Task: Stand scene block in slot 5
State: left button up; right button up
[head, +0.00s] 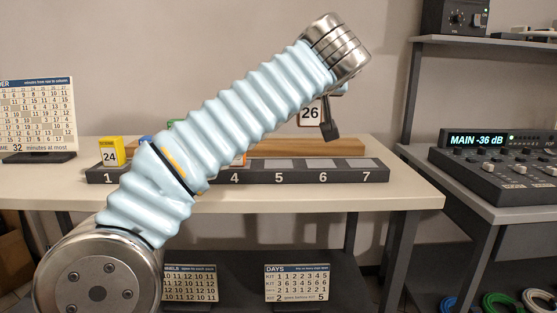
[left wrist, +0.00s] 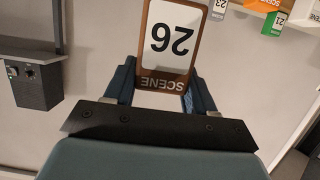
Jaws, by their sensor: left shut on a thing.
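A brown scene block with a white face reading 26 (head: 310,113) hangs in the air above the rack. In the left wrist view the block (left wrist: 171,45) appears upside down between the fingers of my left gripper (left wrist: 163,92), which is shut on it. In the head view the left gripper (head: 328,118) is largely hidden by my arm. The dark numbered rack (head: 300,178) lies on the table; slot 5 (head: 279,164) looks empty, below and left of the block. Slots 6 and 7 also look empty. My right gripper is not in view.
A yellow block reading 24 (head: 110,152) stands in slot 1. My arm hides most of slots 2 to 4; the left wrist view shows a green block (left wrist: 273,24) and an orange block (left wrist: 262,4). A wooden ledge (head: 300,147) runs behind the rack. A mixer (head: 495,165) stands at right.

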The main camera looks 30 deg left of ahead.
pick_arm(q)
jog(key=shift+w+a+f, duration=1.3)
jog(key=shift+a+f, duration=0.6)
jog(key=shift+f, duration=0.25)
jog(key=shift+w+a+f, duration=1.3)
jog(key=shift+a+f, duration=0.65)
jog(key=shift+f, duration=0.15)
jog(key=shift+w+a+f, duration=1.3)
jog(key=shift+a+f, duration=0.6)
jog(key=shift+f, duration=0.25)
jog(key=shift+f+b, duration=0.2)
jog(key=shift+b, duration=0.15)
jog(key=o, duration=1.1)
jog(key=shift+r, duration=0.1)
